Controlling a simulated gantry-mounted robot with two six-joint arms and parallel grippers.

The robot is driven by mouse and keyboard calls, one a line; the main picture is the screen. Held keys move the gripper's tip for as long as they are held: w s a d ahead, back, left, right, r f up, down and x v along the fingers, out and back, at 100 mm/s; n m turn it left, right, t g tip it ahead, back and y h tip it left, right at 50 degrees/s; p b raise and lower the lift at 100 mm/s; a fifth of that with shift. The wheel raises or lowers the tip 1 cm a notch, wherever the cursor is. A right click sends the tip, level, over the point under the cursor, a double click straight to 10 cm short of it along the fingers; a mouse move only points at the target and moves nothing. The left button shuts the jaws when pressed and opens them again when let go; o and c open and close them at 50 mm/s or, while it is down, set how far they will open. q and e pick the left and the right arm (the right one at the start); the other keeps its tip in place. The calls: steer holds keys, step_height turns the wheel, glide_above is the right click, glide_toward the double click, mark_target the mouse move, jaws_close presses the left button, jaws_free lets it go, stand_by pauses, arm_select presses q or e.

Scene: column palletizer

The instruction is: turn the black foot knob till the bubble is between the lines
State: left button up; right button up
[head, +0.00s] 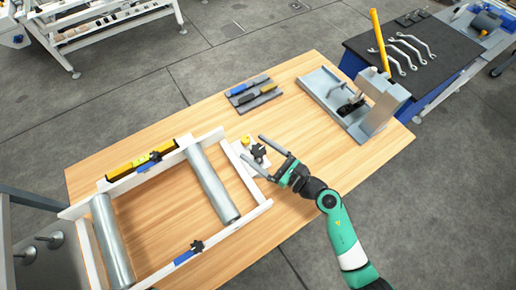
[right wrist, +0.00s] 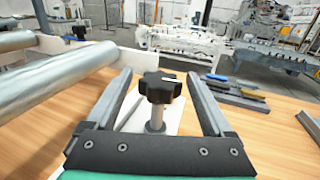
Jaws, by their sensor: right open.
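The black foot knob (head: 258,152) is a lobed knob on a metal stem, above a white plate beside the roller frame's right end. In the right wrist view the knob (right wrist: 160,86) stands upright between the two fingers of my right gripper (right wrist: 158,76), with gaps on both sides. In the head view my right gripper (head: 253,147) is open around the knob. A long level with a yellow vial (head: 140,163) lies along the frame's far rail; its bubble and lines are too small to read. My left gripper is out of view.
The white frame (head: 262,209) carries two grey rollers (head: 212,183). Other black knobs with blue parts sit on the far rail (head: 155,156) and near rail (head: 196,246). A tool tray (head: 253,95) and grey fixture (head: 350,100) stand farther back, with bare wood between.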

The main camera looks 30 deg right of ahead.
steer(key=v, duration=1.1)
steer(key=shift+s+p, duration=0.3)
